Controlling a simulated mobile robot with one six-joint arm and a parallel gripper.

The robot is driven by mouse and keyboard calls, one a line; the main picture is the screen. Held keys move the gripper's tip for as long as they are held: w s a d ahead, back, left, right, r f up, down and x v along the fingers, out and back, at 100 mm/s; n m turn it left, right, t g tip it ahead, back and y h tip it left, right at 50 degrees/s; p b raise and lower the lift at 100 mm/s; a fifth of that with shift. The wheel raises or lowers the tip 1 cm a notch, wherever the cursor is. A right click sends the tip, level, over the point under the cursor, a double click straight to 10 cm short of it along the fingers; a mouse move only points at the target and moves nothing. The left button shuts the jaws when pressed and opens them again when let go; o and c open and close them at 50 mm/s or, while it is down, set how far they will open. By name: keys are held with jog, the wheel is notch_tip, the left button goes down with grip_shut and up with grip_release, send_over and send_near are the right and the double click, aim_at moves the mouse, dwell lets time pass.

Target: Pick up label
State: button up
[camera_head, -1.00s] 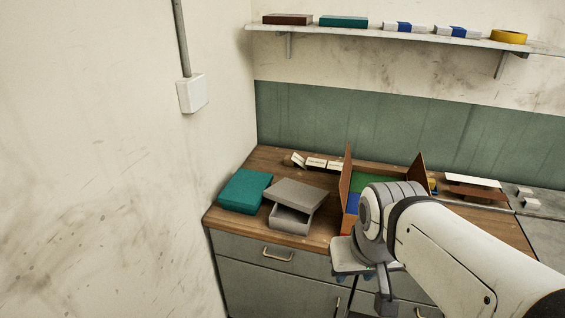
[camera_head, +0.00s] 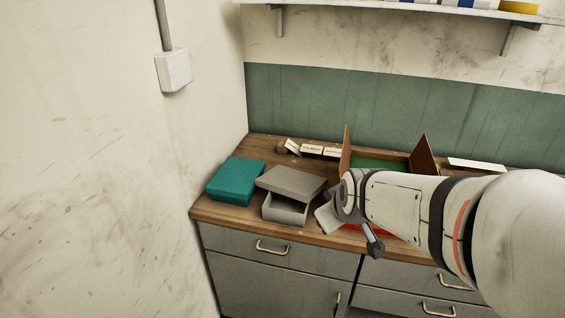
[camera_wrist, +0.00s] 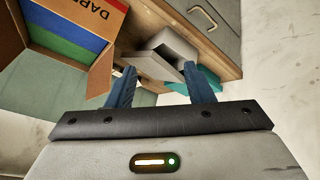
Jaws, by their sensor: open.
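Several small white labels with dark print stand in a row at the back of the wooden counter in the head view; the middle label (camera_head: 311,149) faces me and the left label (camera_head: 291,146) is tilted. Their print is too small to read. My gripper (camera_wrist: 160,88) is open and empty in the wrist view, its two blue fingers apart. In the head view, my arm hides most of it, in front of the orange box and right of the grey box. The labels lie farther back and are mostly hidden in the wrist view.
A teal box (camera_head: 236,181) and a grey box (camera_head: 291,184) with its lid askew stand on the counter's left. An open orange box (camera_head: 345,155) with raised flaps stands right of the labels. A shelf (camera_head: 400,10) is above; walls close off the left and back.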

jog(key=w+f+n+t+b, duration=0.4)
jog(key=w+f+n+b, duration=0.25)
jog(key=w+f, duration=0.5)
jog(key=n+t+h+b, duration=0.1)
jog(key=n+t+b, duration=0.3)
jog(key=b, duration=0.2)
send_near(315, 194)
jog(key=shift+a+r, duration=0.1)
jog(key=shift+a, duration=0.15)
jog(key=shift+w, duration=0.25)
jog(key=shift+w+n, duration=0.25)
jog(key=shift+w, duration=0.1)
jog(key=x, duration=0.7)
jog(key=shift+d+f, duration=0.25)
jog(key=shift+f, duration=0.05)
jog(key=shift+c, duration=0.6)
grip_shut()
